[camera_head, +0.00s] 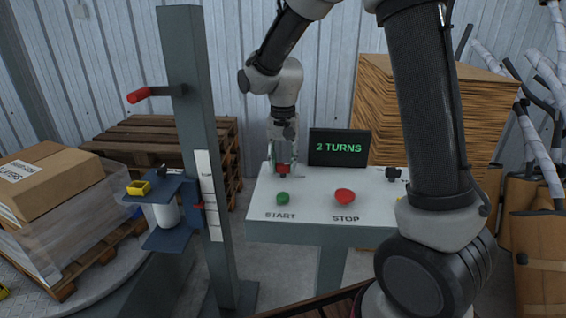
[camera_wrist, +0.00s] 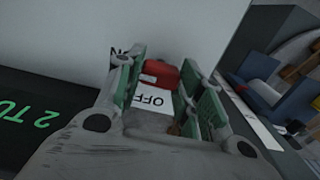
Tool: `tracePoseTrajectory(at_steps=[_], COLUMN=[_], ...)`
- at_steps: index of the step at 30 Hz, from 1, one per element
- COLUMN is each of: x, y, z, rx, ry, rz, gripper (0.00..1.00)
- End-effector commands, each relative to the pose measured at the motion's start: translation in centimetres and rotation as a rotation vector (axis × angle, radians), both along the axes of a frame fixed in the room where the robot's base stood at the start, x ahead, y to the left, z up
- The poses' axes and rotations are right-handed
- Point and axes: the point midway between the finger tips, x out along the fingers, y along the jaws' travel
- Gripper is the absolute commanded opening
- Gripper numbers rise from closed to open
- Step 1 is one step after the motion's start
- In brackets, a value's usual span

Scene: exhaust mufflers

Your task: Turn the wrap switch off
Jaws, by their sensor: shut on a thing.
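The red wrap switch (camera_head: 284,169) is at the back left of the white control panel (camera_head: 312,184). My gripper (camera_head: 283,164) points down over it from behind. In the wrist view, the red switch knob (camera_wrist: 161,73) sits between the green-padded fingers of my gripper (camera_wrist: 163,80), which are shut on it. The label "OFF" (camera_wrist: 152,100) shows between the fingers, on the near side of the knob. Another label, only its "N" readable, is partly hidden by the left finger. I cannot tell the exact angle of the knob.
A green START button (camera_head: 283,198) and a red STOP button (camera_head: 345,196) are at the panel's front. A black display (camera_head: 340,148) reading "2 TURNS" stands behind. A grey post (camera_head: 195,150) with a blue carriage (camera_head: 160,190) stands left. A wrapped pallet load (camera_head: 60,220) is further left.

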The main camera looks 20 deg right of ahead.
Motion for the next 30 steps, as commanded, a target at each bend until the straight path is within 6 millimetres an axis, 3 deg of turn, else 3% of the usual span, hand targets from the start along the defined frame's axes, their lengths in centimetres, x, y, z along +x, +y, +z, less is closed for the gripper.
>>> tracePoseTrajectory(at_steps=[14,30], x=[0.01,0.02], y=[0.01,0.0], z=[0.03,0.05], rx=[0.0,0.0], ry=[0.0,-0.001], rz=[0.124,0.612], gripper=[0.14,0.14])
